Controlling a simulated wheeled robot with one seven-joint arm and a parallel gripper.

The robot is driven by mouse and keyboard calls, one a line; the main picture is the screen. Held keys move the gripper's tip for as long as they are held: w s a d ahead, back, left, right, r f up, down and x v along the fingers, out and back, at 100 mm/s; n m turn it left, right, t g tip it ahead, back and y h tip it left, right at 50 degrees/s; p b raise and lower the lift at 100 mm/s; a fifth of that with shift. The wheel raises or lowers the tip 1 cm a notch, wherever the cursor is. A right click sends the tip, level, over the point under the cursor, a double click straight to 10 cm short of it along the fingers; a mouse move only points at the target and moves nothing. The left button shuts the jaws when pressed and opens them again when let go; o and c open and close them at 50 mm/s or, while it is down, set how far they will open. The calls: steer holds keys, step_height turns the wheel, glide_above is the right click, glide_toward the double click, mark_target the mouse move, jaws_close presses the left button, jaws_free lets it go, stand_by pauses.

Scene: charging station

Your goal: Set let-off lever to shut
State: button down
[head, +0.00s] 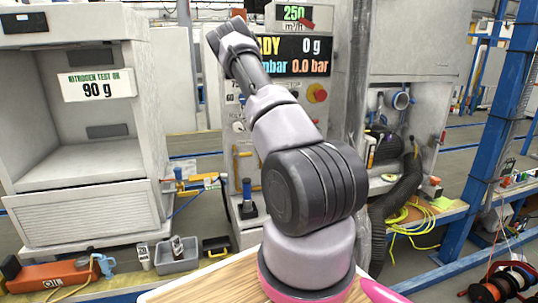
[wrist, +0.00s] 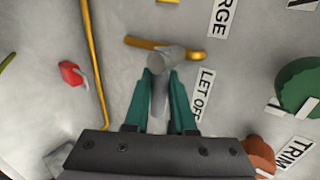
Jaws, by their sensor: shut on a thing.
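In the wrist view, my gripper (wrist: 163,76) has its two teal fingers closed around a grey lever (wrist: 160,102). The label LET OFF (wrist: 203,94) is on the panel just right of it. The lever's grey stem lies between the fingers, and its rounded grey end shows just beyond the fingertips. A yellow bar (wrist: 140,42) passes behind that end. In the head view, my arm covers part of the control panel (head: 245,165), and my gripper and the lever are not visible there.
In the wrist view, a red knob (wrist: 71,74) and a long yellow pipe (wrist: 94,60) are at left. A green knob (wrist: 300,84) and an orange-brown knob (wrist: 260,153) are at right. In the head view, a dark hose (head: 379,222) hangs right of my arm.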

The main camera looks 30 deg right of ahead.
stand_by(0.4)
steer(key=c, duration=0.8)
jaws_free()
steer(key=shift+o, duration=0.2)
steer(key=v, duration=1.1)
steer(key=shift+w+a, duration=0.1)
